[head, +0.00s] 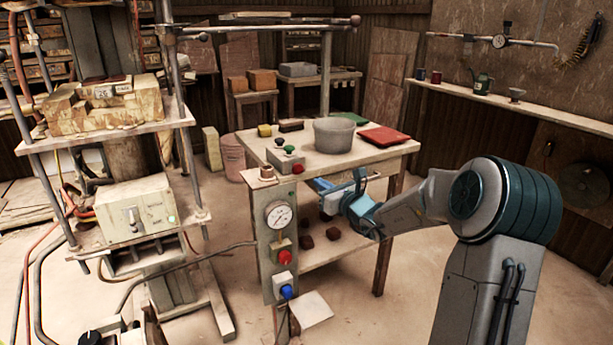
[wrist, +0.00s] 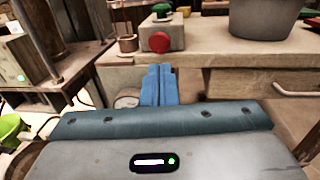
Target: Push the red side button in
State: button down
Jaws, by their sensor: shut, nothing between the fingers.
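In the wrist view the red button (wrist: 159,42) stands just above my fingertips, facing me. My gripper (head: 318,184) is shut and empty, to the right of and slightly below the red button in the head view. In the wrist view the blue fingers of my gripper (wrist: 158,68) are together, and they appear apart from the button.
A post panel with a gauge (head: 279,214), another red button (head: 284,257) and a blue button (head: 287,291) stands before the table. A grey bucket (head: 333,135) and red tray (head: 384,138) are on the table (head: 365,158). A press (head: 105,170) stands left.

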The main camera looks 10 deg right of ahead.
aim_at(300, 170)
jog(key=x, duration=0.8)
jog(key=shift+s, duration=0.1)
jog(key=shift+d, duration=0.1)
